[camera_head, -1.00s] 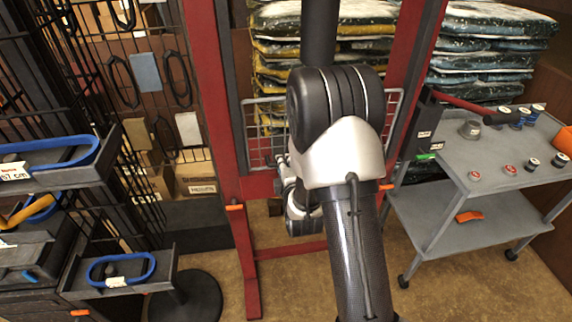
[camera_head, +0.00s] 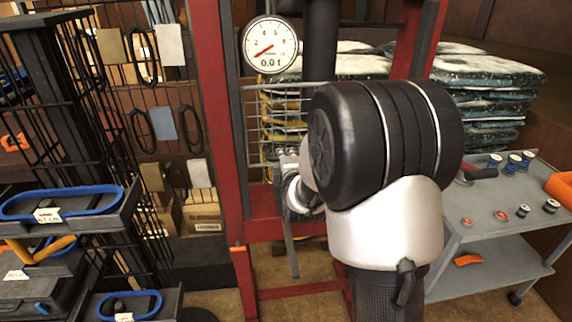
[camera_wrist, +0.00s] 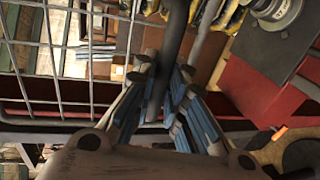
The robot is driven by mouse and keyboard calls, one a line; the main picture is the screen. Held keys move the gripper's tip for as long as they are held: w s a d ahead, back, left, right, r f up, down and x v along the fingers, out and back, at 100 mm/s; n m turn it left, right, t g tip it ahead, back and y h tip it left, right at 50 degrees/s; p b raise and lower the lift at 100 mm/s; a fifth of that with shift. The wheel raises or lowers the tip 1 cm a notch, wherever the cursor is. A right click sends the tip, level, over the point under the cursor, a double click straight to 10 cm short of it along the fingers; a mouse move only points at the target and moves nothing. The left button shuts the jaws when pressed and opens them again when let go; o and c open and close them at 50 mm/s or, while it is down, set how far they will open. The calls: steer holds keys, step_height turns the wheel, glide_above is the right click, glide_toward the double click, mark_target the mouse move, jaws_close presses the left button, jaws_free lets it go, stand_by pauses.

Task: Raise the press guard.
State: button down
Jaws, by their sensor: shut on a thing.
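The press is a red frame (camera_head: 215,130) with a round dial gauge (camera_head: 270,45) at its upper left. Its guard, a grey wire mesh panel (camera_head: 254,125), hangs between the red uprights; my arm hides its right part. The mesh also shows at the left of the wrist view (camera_wrist: 60,62). My gripper (camera_wrist: 163,95) has blue-padded fingers shut around a dark grey bar (camera_wrist: 176,35) beside the mesh. I take the bar as the guard's handle, though its joint to the mesh is not clear. In the head view the fingers are mostly hidden by my wrist.
A grey cart (camera_head: 490,235) with spools and red-topped items stands at the right. Black racks and trays with blue loops (camera_head: 65,203) stand at the left. Stacked bags (camera_head: 480,90) lie behind the press. Some floor is open below the frame.

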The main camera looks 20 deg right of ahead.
steer(key=shift+r, duration=0.4)
steer(key=c, duration=1.6)
jaws_free()
steer(key=shift+f, duration=0.2)
steer(key=v, duration=1.2)
steer(key=shift+a, duration=0.1)
